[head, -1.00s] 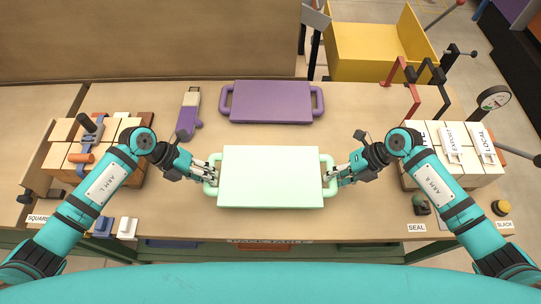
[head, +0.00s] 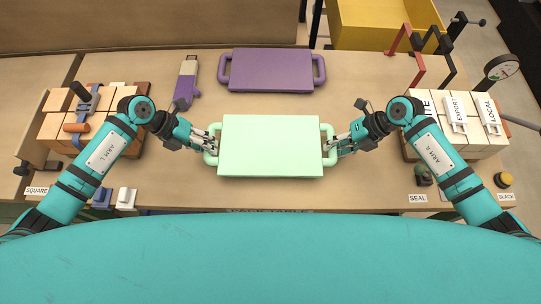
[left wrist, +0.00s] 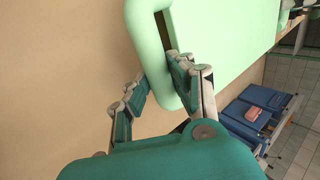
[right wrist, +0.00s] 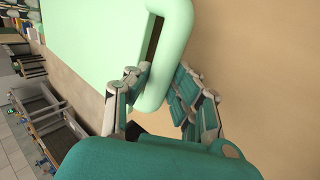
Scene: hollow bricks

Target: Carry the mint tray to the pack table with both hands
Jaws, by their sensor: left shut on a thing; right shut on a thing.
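The mint tray (head: 270,146) is a flat, pale green slab with a loop handle at each end. It is level over the pack table (head: 340,195), near the front middle; I cannot tell whether it touches the top. My left gripper (head: 212,141) is shut on the left handle, which shows between its fingers in the left wrist view (left wrist: 155,65). My right gripper (head: 330,143) is shut on the right handle, also seen in the right wrist view (right wrist: 157,75). The table's front label is mostly hidden by my body.
A purple tray (head: 271,70) lies just behind the mint tray. A grey and purple tool (head: 187,84) lies at its left. Strapped brick stacks stand at left (head: 55,125) and right (head: 480,130). A yellow bin (head: 375,22) is behind the table. Bare tabletop lies around the mint tray.

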